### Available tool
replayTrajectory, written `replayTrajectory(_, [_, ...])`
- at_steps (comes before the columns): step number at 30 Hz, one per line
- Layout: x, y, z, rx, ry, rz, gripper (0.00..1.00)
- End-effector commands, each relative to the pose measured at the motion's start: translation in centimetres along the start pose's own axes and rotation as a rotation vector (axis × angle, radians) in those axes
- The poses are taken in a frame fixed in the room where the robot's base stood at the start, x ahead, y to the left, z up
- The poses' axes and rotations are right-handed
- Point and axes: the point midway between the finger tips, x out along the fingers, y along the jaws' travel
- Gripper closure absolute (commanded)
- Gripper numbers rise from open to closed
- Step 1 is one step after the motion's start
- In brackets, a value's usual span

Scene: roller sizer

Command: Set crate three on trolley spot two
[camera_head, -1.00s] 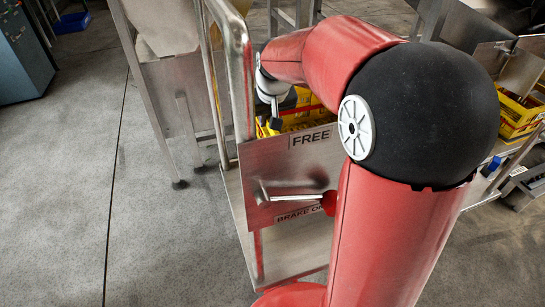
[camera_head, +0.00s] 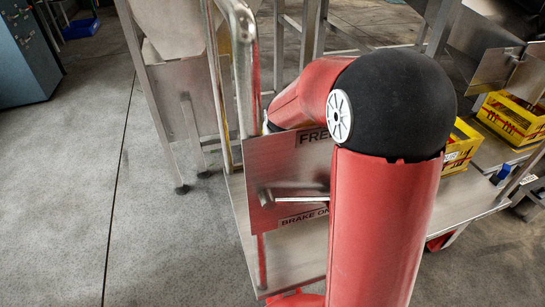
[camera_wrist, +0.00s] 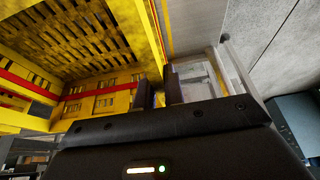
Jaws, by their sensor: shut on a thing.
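My gripper (camera_wrist: 163,88) is shut on the wall of a yellow crate (camera_wrist: 100,103) in the wrist view. The crate has a slotted panel and a red stripe, and fills the upper left there. I cannot read a number on it. In the head view my red arm hides the gripper and the held crate. The metal trolley (camera_head: 290,252) stands in front of me, with a plate marked "FREE" and "BRAKE ON" at its end. Its spots are not readable.
A yellow crate (camera_head: 463,145) shows partly behind my arm on the right. Another yellow crate (camera_head: 512,117) with a red stripe stands farther right. A steel frame (camera_head: 178,110) stands left of the trolley. Grey floor at the left is open.

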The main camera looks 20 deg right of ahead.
Motion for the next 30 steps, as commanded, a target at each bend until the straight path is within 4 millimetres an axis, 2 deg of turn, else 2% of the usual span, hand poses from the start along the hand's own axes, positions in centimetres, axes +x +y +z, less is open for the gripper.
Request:
replayTrajectory(5, [0.4,0.0,0.1,-0.001,0.001,0.0,1.0])
replayTrajectory(6, [0.2,0.0,0.1,0.0,0.0,0.0,0.84])
replayTrajectory(10, [0.2,0.0,0.1,0.0,0.0,0.0,0.68])
replayTrajectory(18, [0.1,0.0,0.1,0.0,0.0,0.0,0.68])
replayTrajectory(22, [-0.7,0.0,-0.1,0.0,0.001,0.001,0.68])
replayTrajectory(26, [-3.0,0.0,-0.2,-0.001,0.003,0.001,0.68])
replayTrajectory(30, [-6.2,0.0,-0.2,0.0,0.004,0.001,0.68])
